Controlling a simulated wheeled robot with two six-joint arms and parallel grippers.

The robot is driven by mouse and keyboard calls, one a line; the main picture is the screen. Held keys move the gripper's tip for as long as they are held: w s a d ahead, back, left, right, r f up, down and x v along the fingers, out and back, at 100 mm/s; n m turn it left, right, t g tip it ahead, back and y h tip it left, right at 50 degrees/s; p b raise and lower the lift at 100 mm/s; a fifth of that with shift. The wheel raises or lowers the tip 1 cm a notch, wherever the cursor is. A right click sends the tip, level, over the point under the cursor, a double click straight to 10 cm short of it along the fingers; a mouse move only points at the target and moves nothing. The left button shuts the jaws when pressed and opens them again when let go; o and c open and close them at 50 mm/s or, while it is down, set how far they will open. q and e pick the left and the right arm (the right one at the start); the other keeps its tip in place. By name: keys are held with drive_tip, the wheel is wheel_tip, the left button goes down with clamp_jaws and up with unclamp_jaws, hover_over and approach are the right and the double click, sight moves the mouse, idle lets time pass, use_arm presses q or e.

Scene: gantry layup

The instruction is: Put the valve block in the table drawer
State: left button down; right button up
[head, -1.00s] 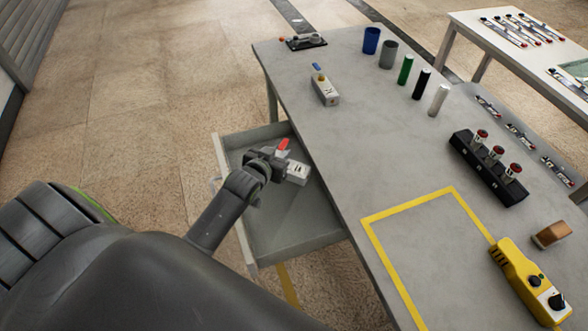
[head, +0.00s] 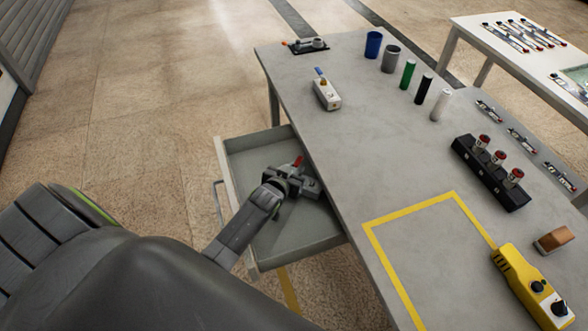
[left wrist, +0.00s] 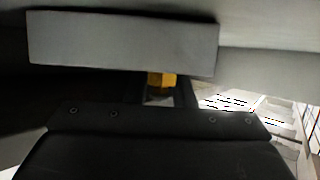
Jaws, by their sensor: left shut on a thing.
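The valve block (head: 298,161) shows in the head view mainly by its red lever; its pale body is mostly hidden by my gripper. My left gripper (head: 309,187) is shut on it, low over the inside of the open drawer (head: 250,152). I cannot tell whether the block touches the drawer floor. In the left wrist view a yellow part of the block (left wrist: 162,79) shows between the dark fingers. The drawer is pulled out from the table's left side and looks otherwise empty. My right gripper is not in view.
A similar white block with a blue lever (head: 326,94) stands on the table (head: 350,150). Several cylinders, a black box with red-topped knobs (head: 490,172) and a yellow control box (head: 530,285) are farther right. The table edge overhangs close beside my gripper.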

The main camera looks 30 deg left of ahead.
use_arm(q)
drive_tip(key=c, duration=1.2)
unclamp_jaws()
drive_tip(key=shift+f, duration=0.1)
drive_tip(key=shift+v, duration=3.85)
drive_tip(key=shift+w, duration=0.15)
